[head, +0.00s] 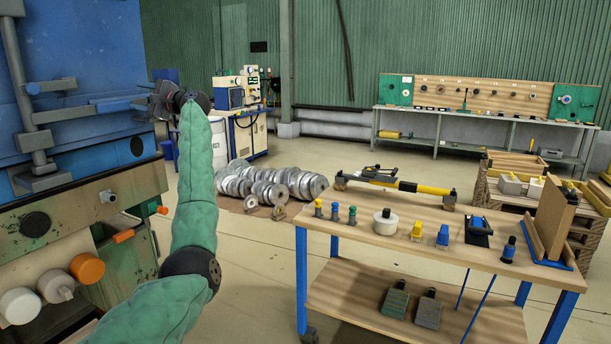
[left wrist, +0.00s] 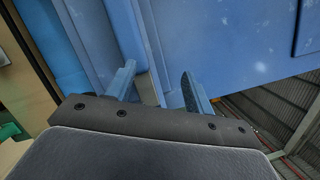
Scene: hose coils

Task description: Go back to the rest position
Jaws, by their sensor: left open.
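My left arm, in a green sleeve, rises from the bottom of the head view. My left gripper (head: 160,101) is at its far end, small and dark, in front of the blue machine (head: 75,55). In the left wrist view the two fingers of my left gripper (left wrist: 160,88) stand apart with nothing between them. The blue machine panel (left wrist: 230,40) fills most of the view beyond them. I cannot tell whether the fingertips touch it. My right gripper is in neither view.
A wheeled wooden workbench (head: 340,210) with tools and small parts stands at the front right. Silver coils (head: 268,184) lie on the floor beyond my arm. A grey bench (head: 480,119) stands at the back wall. Open floor (head: 255,265) lies between my arm and the workbench.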

